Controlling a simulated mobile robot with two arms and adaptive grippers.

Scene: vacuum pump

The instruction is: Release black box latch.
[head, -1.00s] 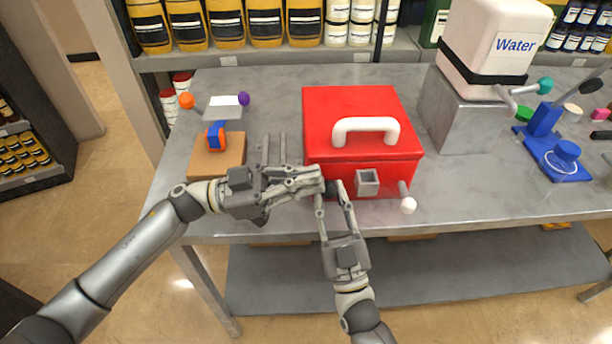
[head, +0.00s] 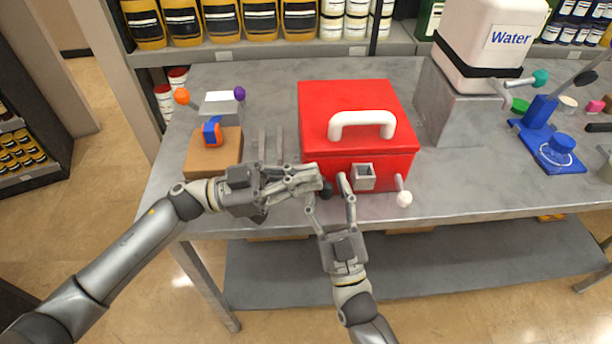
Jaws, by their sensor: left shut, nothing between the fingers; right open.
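The red box (head: 355,115) with a white handle (head: 361,125) stands near the table's front edge. A small black knob (head: 327,189), apparently the black latch, shows low at the left of its front face, partly hidden by my fingers. My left gripper (head: 319,180) is shut and empty, its tips just above and left of the knob. My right gripper (head: 327,184) is open, coming from below, with one finger on each side of the knob in the picture. I cannot tell whether either gripper touches it.
A brown block (head: 213,150) stands left, a water tank (head: 490,45) right.

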